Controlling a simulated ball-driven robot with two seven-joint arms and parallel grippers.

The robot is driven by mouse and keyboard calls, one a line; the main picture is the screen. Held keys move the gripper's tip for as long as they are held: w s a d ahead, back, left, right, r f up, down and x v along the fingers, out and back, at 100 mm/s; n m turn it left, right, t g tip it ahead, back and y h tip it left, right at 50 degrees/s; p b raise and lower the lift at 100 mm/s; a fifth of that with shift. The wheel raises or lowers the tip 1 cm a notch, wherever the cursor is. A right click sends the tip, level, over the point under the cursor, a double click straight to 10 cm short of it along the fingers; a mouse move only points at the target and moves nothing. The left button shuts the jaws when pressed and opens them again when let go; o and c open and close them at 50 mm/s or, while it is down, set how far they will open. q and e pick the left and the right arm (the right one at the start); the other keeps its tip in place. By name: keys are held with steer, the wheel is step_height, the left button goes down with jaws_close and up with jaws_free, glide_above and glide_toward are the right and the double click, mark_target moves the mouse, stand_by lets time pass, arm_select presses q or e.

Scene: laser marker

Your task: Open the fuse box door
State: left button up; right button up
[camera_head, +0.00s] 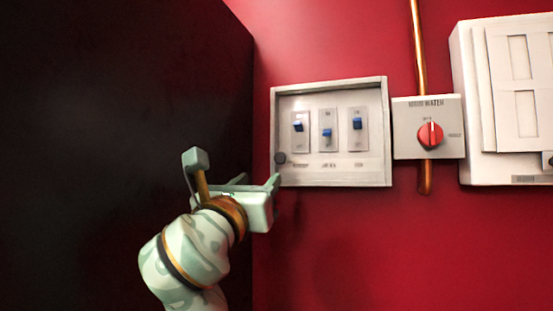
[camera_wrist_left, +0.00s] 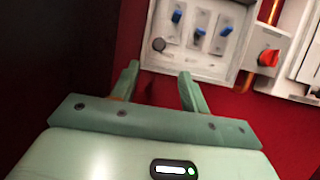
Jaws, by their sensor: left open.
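A pale box (camera_head: 330,175) with three blue switches is fixed to the red wall, and it also shows in the left wrist view (camera_wrist_left: 187,66). A dark round knob (camera_head: 280,158) sits at its lower left corner; the knob shows in the wrist view too (camera_wrist_left: 158,45). I cannot tell whether a clear door covers the switches. My left gripper (camera_head: 257,180) is open and empty, just below and left of that corner. In the wrist view its two fingers (camera_wrist_left: 158,78) point up toward the knob, with the knob beyond and between the tips. My right gripper is out of view.
A switch plate with a red dial (camera_head: 430,135) is right of the box, with a copper pipe (camera_head: 420,45) behind it. A larger white panelled cabinet (camera_head: 470,100) stands further right. A dark wall (camera_head: 120,110) fills the left. The red wall below is clear.

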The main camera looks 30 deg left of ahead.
mark_target(279, 158)
arm_select(q)
steer(key=p+x, duration=0.3)
steer(key=x, duration=0.8)
steer(key=shift+a, duration=0.1)
steer(key=shift+w+a+r+p, duration=0.1)
steer(key=shift+w+p, duration=0.2)
steer(key=shift+w, duration=0.1)
steer(key=shift+c, duration=0.3)
jaws_close()
